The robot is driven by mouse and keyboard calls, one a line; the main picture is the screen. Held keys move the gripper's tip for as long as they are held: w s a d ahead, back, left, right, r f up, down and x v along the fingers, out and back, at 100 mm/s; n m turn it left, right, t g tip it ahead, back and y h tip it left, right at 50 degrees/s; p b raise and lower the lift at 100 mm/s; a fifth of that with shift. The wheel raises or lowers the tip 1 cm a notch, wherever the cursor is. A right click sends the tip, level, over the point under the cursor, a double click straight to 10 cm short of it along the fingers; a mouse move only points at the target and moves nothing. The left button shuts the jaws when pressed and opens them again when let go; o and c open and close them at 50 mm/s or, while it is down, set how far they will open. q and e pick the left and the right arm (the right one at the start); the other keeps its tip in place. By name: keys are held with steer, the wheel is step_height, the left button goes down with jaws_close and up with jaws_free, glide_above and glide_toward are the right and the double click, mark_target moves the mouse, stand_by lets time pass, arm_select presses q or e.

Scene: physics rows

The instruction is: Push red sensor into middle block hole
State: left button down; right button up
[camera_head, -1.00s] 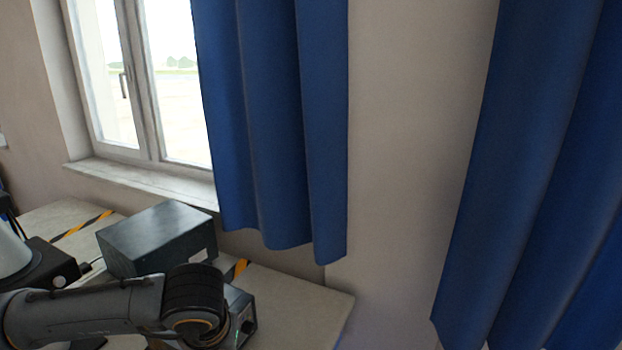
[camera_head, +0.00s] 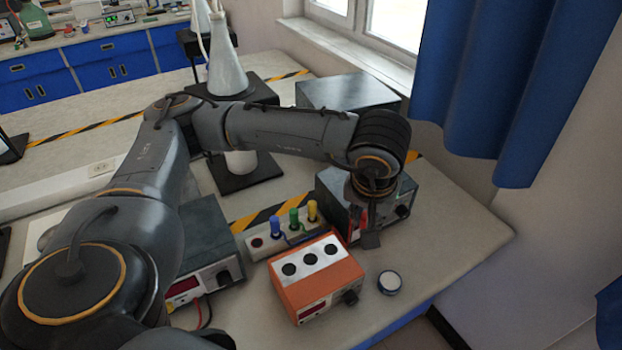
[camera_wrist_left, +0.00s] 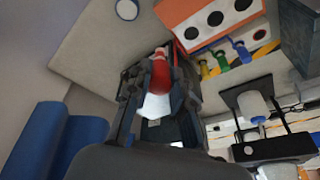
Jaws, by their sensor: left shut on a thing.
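The red sensor (camera_wrist_left: 160,72) is between the fingers of my left gripper (camera_wrist_left: 157,92) in the wrist view. In the head view my left gripper (camera_head: 362,228) points down behind the orange block's right side, with a little of the red sensor (camera_head: 351,222) showing. The orange block (camera_head: 332,281) has a white top plate with three dark holes in a row. Its middle hole (camera_head: 309,259) looks empty, and it also shows in the wrist view (camera_wrist_left: 215,18). The gripper and sensor are apart from the holes. My right gripper is not in view.
A white rack (camera_head: 257,243) holds blue, green and yellow sensors behind the block. Dark instrument boxes stand left (camera_head: 207,240) and behind (camera_head: 405,197). A small round white-topped object (camera_head: 389,281) lies right of the block. The table's right side (camera_head: 450,240) is clear.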

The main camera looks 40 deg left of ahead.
arm_select(q)
steer(key=s+a+f+n+g+h+b, duration=0.1)
steer(key=s+a+n+g+b, duration=0.15)
steer(key=a+n, duration=0.3)
steer(key=s+a+f+n+g+b, duration=0.1)
steer(key=s+a+f+n+b, duration=0.1)
steer(key=a+n+b, duration=0.3)
steer(key=shift+n+t, duration=0.25)
steer(key=shift+n, duration=0.1)
steer(key=f+b, duration=0.2)
steer(key=f, duration=0.1)
steer(key=d+f+b, duration=0.1)
steer(key=f, duration=0.1)
steer(key=shift+w+f, duration=0.1)
steer(key=shift+f, duration=0.15)
steer(key=shift+f+b, duration=0.1)
steer(key=shift+b, duration=0.55)
stand_by(0.4)
steer(key=shift+f+b, duration=1.45)
steer(key=shift+b, duration=0.15)
stand_by(0.7)
steer(key=shift+f, duration=0.15)
steer(key=shift+f+b, duration=0.3)
steer(key=shift+b, duration=0.1)
steer(key=shift+f+b, duration=0.35)
